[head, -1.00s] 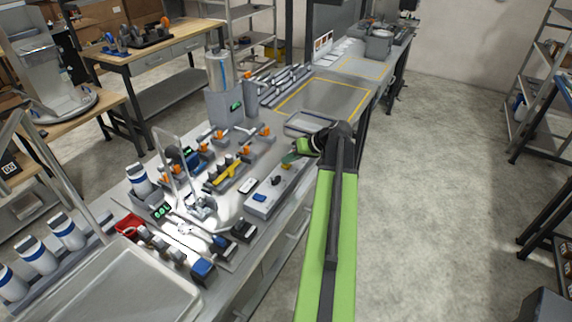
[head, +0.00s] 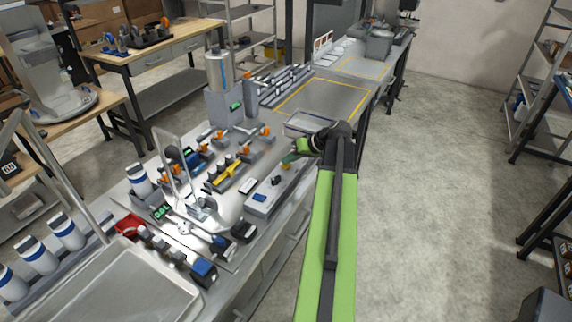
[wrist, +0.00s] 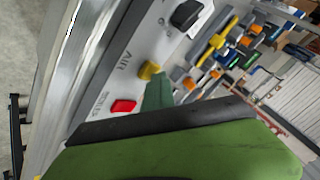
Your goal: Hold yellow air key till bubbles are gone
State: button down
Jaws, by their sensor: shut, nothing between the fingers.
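The yellow air key (wrist: 149,70) sits on a grey control box, beside the printed word AIR in the wrist view. In the head view it is a small yellow spot (head: 286,165) at the box's far end. My gripper (head: 292,157) is shut and empty, pointing down at that end. In the wrist view its green fingertip (wrist: 158,92) is right beside the yellow key; I cannot tell whether they touch. A red key (wrist: 124,106) is on the same panel. The clear cylinder (head: 218,72) stands on a grey block; no bubbles can be made out.
The grey control box (head: 262,208) also carries a black knob (wrist: 186,14). Orange-handled valves (head: 220,134) and a yellow-handled manifold (head: 228,178) stand to the left. A shallow tray (head: 308,124) lies just beyond my gripper.

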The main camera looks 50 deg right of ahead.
jog(key=shift+r, duration=0.1)
jog(key=shift+r+p, duration=0.8)
jog(key=shift+p, duration=0.15)
notch_tip(320, 180, up, 5)
jog(key=p, duration=0.5)
dwell(2.5)
notch_tip(320, 180, up, 4)
jog(key=p, duration=0.4)
send_over(289, 165)
jog(key=shift+f, duration=0.1)
jog(key=shift+f, duration=0.1)
notch_tip(289, 165, down, 9)
jog(key=b, duration=0.9)
jog(key=shift+a+r, duration=0.1)
jog(key=shift+r, duration=0.1)
